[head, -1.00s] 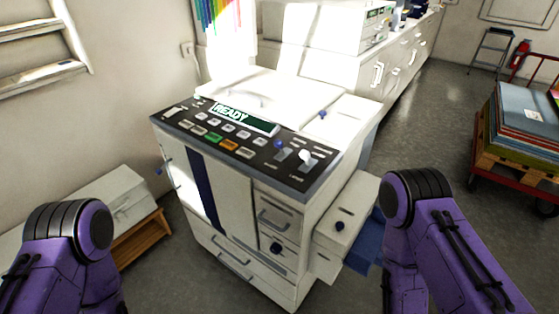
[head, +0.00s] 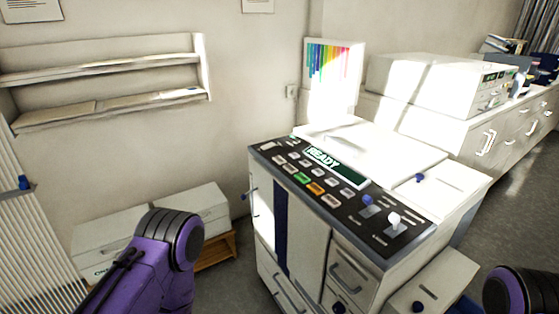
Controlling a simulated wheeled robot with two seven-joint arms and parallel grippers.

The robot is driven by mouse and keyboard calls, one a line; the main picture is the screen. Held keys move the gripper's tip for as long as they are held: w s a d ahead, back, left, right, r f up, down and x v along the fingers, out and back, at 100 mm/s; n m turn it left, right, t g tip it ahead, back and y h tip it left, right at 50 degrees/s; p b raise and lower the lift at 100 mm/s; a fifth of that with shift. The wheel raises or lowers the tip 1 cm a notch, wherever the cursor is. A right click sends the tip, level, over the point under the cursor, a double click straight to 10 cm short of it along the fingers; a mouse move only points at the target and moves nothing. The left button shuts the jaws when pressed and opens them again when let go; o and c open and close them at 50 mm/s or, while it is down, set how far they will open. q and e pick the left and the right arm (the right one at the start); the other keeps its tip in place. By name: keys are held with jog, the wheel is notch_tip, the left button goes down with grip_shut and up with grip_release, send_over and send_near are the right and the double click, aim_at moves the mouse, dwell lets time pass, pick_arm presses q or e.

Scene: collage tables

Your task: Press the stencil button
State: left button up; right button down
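A white duplicator-like machine (head: 305,225) stands right of centre in the head view. Its dark, sloped control panel (head: 387,245) faces me and carries a lit display (head: 335,167) reading READY. Below the display are rows of small buttons: most are pale, one is green (head: 302,178) and one is orange (head: 316,188). Their labels are too small to read, so I cannot tell which is the stencil button. A blue knob (head: 368,199) and a white knob (head: 394,218) sit at the panel's right. Only purple links of my arms show, apart from the panel; neither gripper is visible.
A low wooden stand (head: 216,250) with pale boxes (head: 190,212) is left of the machine. Wall shelves (head: 110,71) hang above. A long white counter (head: 470,150) runs behind at right. Grey floor (head: 510,215) is open at right.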

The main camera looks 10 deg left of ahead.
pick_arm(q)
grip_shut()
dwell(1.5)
